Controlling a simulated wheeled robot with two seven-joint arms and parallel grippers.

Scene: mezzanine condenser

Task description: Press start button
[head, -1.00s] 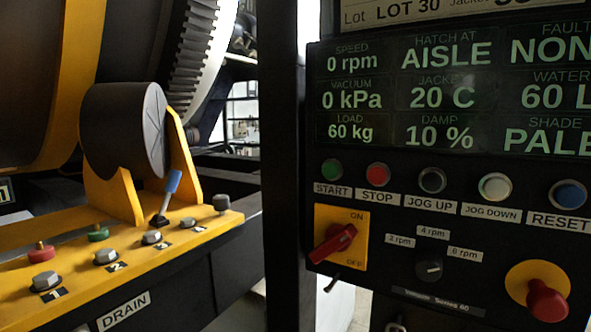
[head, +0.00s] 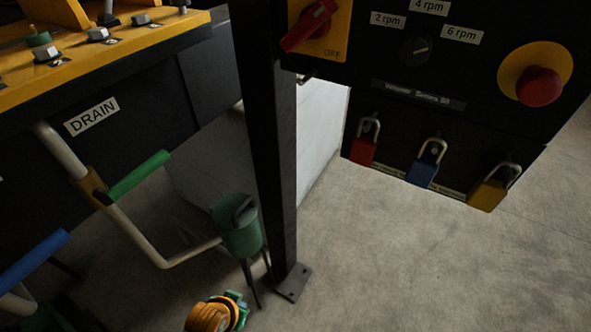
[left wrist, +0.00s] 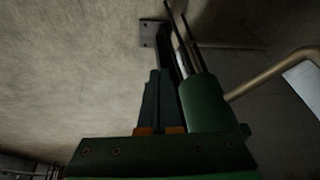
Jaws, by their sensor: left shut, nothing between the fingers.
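The start button is out of view now. The head view shows only the lower part of the control panel (head: 345,62), with a red switch handle (head: 308,25) on a yellow plate, a rpm selector knob (head: 415,50) and a red mushroom button (head: 538,86). My left gripper (head: 237,305) is low at the bottom of the head view, well below the panel and near the foot of the black post. In the left wrist view its dark fingers (left wrist: 160,75) are together and empty, pointing toward the post's foot. My right gripper is not in view.
The black post (head: 265,140) stands between the yellow drain bench (head: 110,45) and the panel. A green cylinder (head: 238,232), pipes and a green handle (head: 138,176) are left of it. Red, blue and yellow padlocks (head: 490,192) hang under the panel. Floor at right is clear.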

